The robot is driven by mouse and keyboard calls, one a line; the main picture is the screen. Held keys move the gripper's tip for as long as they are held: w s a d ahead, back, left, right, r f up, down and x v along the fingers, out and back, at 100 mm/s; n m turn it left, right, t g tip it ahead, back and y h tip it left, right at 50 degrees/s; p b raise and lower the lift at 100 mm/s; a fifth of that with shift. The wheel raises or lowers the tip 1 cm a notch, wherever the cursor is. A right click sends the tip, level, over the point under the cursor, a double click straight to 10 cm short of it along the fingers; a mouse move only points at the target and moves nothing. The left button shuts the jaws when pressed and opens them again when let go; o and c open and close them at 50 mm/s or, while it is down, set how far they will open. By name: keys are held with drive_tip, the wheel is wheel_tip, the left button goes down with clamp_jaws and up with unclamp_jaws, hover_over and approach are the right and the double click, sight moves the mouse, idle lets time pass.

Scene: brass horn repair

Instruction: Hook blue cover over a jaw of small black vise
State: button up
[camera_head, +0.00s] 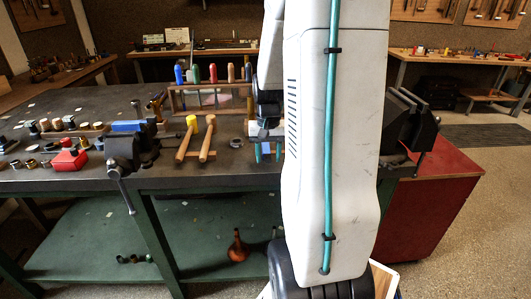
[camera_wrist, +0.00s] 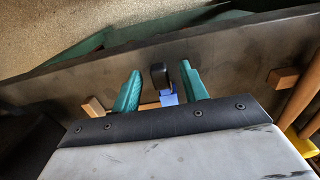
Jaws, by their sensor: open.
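My gripper (camera_head: 268,152) is over the bench edge in the head view, partly behind my arm. In the wrist view its two teal fingers (camera_wrist: 162,90) are apart. A small blue piece (camera_wrist: 169,99), perhaps the cover, shows between them, next to a black rounded block (camera_wrist: 158,76). I cannot tell whether the fingers touch either one. A black vise (camera_head: 125,152) is clamped at the bench front on the left, its handle hanging down. Another blue block (camera_head: 128,126) shows at its top; I cannot tell whether it rests on a jaw.
A larger dark vise (camera_head: 408,112) is at the right, partly behind my arm. Mallets with wooden handles (camera_head: 196,143) lie left of my gripper. A red box (camera_head: 70,160) and several small parts are at the left. A tool rack (camera_head: 212,98) stands behind.

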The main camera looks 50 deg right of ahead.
drive_tip(key=shift+f, duration=0.65)
clamp_jaws()
drive_tip(key=shift+r, duration=0.15)
